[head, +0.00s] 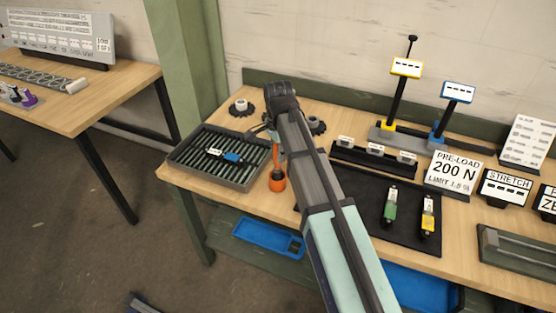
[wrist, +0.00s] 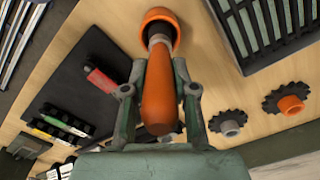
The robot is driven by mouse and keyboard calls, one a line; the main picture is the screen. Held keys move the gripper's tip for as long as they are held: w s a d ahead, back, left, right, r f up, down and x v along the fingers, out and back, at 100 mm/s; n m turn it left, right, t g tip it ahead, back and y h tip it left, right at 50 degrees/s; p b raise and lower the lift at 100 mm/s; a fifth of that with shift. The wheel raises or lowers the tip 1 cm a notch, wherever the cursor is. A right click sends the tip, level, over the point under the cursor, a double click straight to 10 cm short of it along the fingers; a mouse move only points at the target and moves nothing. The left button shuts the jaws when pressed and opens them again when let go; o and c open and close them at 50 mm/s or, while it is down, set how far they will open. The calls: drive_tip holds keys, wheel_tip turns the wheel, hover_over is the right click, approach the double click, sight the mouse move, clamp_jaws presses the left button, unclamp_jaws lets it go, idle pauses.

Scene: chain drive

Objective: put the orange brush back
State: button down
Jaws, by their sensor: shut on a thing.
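The orange brush (wrist: 158,95) is between the two fingers of my gripper (wrist: 158,75), which is shut on its handle. The brush's grey collar points into the mouth of an orange pot (wrist: 150,15); the bristles are hidden. In the head view the brush handle (head: 276,156) stands roughly upright over the orange pot (head: 278,184), near the front of the bench and right of the ribbed tray. My gripper (head: 272,135) is partly hidden there by my own arm. I cannot tell whether the brush touches the pot's bottom.
The dark ribbed tray (head: 190,160) holds a blue and white piece (head: 231,157). Sprockets (head: 241,107) lie behind it. A black mat (head: 365,205) with green (head: 390,206) and yellow (head: 428,218) tools lies to the right. Signs stand behind the mat.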

drive_tip(key=shift+f+p, duration=0.4)
drive_tip(key=shift+f, duration=1.45)
drive_tip(key=shift+f, duration=0.2)
drive_tip(key=c, duration=0.9)
unclamp_jaws()
drive_tip(key=shift+r, duration=0.1)
wheel_tip(320, 180, up, 12)
drive_tip(key=shift+r+b, duration=0.1)
drive_tip(key=shift+b, duration=1.15)
